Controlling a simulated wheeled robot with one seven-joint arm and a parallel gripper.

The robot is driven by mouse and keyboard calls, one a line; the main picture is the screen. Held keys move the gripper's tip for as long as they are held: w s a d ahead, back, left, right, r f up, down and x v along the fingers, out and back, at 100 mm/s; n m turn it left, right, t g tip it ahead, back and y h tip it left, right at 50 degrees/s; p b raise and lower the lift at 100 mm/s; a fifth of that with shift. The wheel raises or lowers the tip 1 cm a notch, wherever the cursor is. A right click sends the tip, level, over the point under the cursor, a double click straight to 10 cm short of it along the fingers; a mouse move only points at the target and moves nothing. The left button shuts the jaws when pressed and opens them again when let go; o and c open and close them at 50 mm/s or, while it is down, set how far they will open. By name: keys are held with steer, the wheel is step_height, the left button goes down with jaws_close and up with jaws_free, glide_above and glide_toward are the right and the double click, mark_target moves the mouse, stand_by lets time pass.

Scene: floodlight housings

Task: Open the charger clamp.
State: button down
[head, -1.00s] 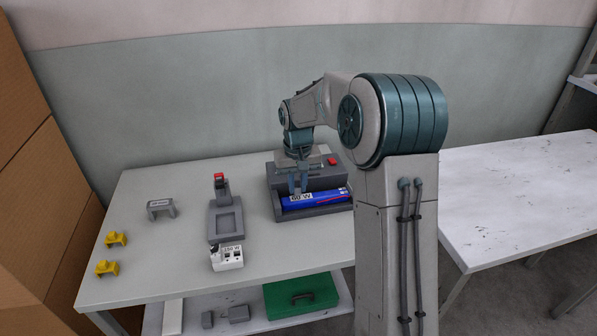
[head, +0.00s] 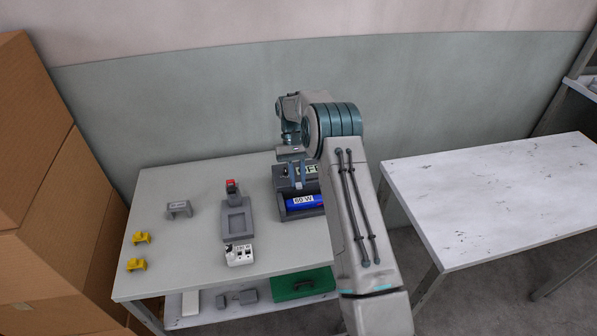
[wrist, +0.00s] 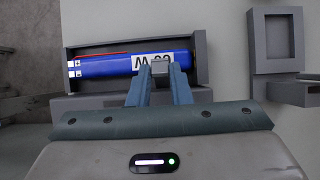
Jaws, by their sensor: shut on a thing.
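The dark grey charger (head: 281,181) stands at the right end of the near table. A blue battery pack (head: 304,201) with a white 60 W label lies in its front tray. In the wrist view, the pack (wrist: 108,66) lies lengthwise in the tray (wrist: 200,60). My gripper (head: 297,184) points down over the charger. Its fingers are shut on a small grey handle (wrist: 160,68) in front of the pack's label, apparently the clamp's. How far the clamp is open I cannot tell. My arm hides the charger's right back.
Left of the charger stands a grey holder (head: 236,222) with a red-tipped upright post and a white labelled block (head: 239,255). A grey bracket (head: 179,209) and two yellow pieces (head: 140,238) lie further left. A green case (head: 303,284) is on the lower shelf.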

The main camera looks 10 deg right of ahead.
steer(key=shift+w+r+g+p, duration=0.1)
steer(key=shift+w+g+p, duration=0.3)
steer(key=shift+p, duration=0.45)
steer(key=shift+w+g+p, duration=0.45)
steer(key=shift+g+p, duration=0.55)
steer(key=shift+p, duration=1)
steer(key=c, duration=1.3)
jaws_free()
step_height(320, 180, up, 4)
steer(key=p, duration=0.3)
steer(key=shift+r, duration=0.15)
steer(key=s+d+r+b, duration=0.1)
steer(key=s+d+r, duration=0.1)
steer(key=d, duration=0.1)
steer(key=s+d+r+b, duration=0.1)
steer(key=s+d+r, duration=0.1)
steer(key=d, duration=0.1)
steer(key=s+d+r+b, duration=0.1)
steer(key=s+d+r, duration=0.1)
steer(key=d, duration=0.2)
steer(key=shift+r+b, duration=0.25)
steer(key=shift+b, duration=0.15)
